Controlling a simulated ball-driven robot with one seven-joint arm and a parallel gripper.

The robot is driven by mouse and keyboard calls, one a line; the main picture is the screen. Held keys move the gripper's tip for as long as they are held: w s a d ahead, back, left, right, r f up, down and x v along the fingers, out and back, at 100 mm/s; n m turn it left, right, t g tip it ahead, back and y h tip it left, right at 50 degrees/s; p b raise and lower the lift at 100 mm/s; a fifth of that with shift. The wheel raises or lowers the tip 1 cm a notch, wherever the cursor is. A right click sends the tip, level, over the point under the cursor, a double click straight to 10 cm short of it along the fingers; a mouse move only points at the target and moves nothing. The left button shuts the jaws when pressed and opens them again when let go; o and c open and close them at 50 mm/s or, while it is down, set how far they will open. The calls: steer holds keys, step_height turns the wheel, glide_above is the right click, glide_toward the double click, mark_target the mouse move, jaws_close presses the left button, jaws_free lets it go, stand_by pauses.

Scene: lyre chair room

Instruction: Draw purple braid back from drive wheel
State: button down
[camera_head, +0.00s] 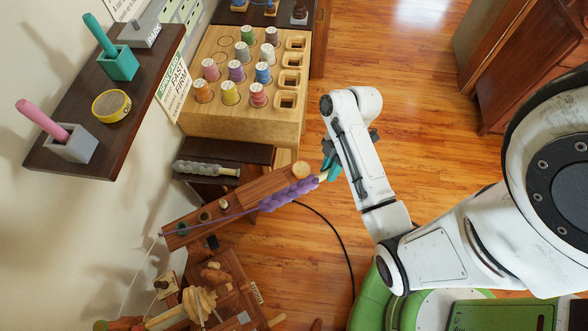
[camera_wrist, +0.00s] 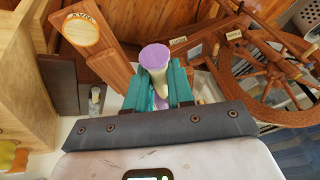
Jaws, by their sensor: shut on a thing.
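The purple braid (camera_head: 288,195) stretches along a wooden board (camera_head: 222,207) in the head view, thinning to a strand toward the board's lower left end. My gripper (camera_head: 328,172) is at the braid's upper right end, its teal fingers closed around a pale end piece. In the wrist view my gripper (camera_wrist: 160,88) holds this cream piece with a purple top (camera_wrist: 155,57) between the teal fingers; a little purple braid shows below it. The spoked wooden drive wheel (camera_wrist: 268,62) stands to the right in the wrist view, apart from the fingers.
A spool rack (camera_head: 205,118) with colored thread spools stands behind the board. A dark stand with a grey braid (camera_head: 206,169) is beside it. Wooden spinning parts (camera_head: 200,300) lie at lower left. A black cable (camera_head: 335,240) crosses the floor; open floor (camera_head: 425,120) lies upper right.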

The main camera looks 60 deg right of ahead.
steer(key=shift+s+r, duration=0.1)
steer(key=shift+s+d+r+p, duration=0.15)
steer(key=shift+s+d+p, duration=0.7)
steer(key=shift+s, duration=0.3)
steer(key=shift+w, duration=0.1)
stand_by(0.7)
